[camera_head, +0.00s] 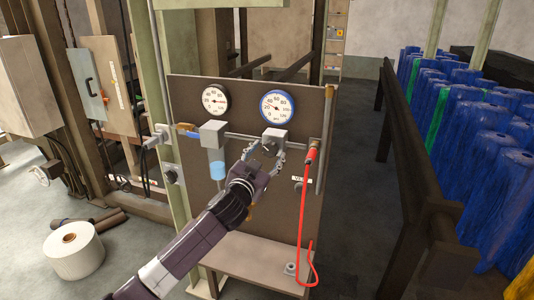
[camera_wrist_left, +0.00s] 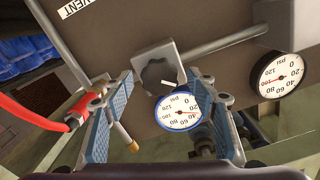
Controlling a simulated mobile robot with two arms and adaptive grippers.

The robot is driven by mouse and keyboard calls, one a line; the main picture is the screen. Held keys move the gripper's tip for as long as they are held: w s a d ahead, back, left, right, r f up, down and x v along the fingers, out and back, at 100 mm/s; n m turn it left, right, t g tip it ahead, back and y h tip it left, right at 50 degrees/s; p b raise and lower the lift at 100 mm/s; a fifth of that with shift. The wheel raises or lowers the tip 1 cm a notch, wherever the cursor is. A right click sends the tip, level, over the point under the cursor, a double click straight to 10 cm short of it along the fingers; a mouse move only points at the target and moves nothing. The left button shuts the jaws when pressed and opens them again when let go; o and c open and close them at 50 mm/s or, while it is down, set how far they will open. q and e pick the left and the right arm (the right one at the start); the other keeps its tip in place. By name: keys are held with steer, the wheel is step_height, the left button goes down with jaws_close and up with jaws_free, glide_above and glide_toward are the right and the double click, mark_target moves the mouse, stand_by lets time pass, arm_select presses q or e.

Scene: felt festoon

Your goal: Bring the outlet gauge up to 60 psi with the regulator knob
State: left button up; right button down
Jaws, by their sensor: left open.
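The regulator is a grey block (camera_head: 275,136) on a pipe across the panel, below the blue-rimmed gauge (camera_head: 277,106). Its dark lobed regulator knob (camera_wrist_left: 160,74) with a white mark shows in the left wrist view. The blue-rimmed gauge also shows there (camera_wrist_left: 179,110), its needle too small to read surely. A black-rimmed gauge (camera_head: 216,100) is to its left in the head view; which is the outlet gauge is not labelled. My left gripper (camera_head: 263,153) is open, its fingers on either side of the knob; contact cannot be told. My right gripper is not in view.
A red hose (camera_head: 303,220) hangs from a red fitting (camera_head: 312,154) right of the regulator. A filter with a blue bowl (camera_head: 217,170) is to the left. A dark rail (camera_head: 405,160) and blue rolls (camera_head: 475,140) stand right. A white roll (camera_head: 74,250) lies on the floor.

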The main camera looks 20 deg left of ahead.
arm_select(q)
steer(key=c, duration=1.2)
steer(key=shift+o, duration=0.2)
steer(key=shift+m, duration=0.3)
steer(key=m+p, duration=0.1)
steer(key=m, duration=0.2)
steer(key=shift+m, duration=0.4)
steer(key=m+p, duration=0.2)
steer(key=m, duration=0.2)
steer(key=shift+m, duration=0.7)
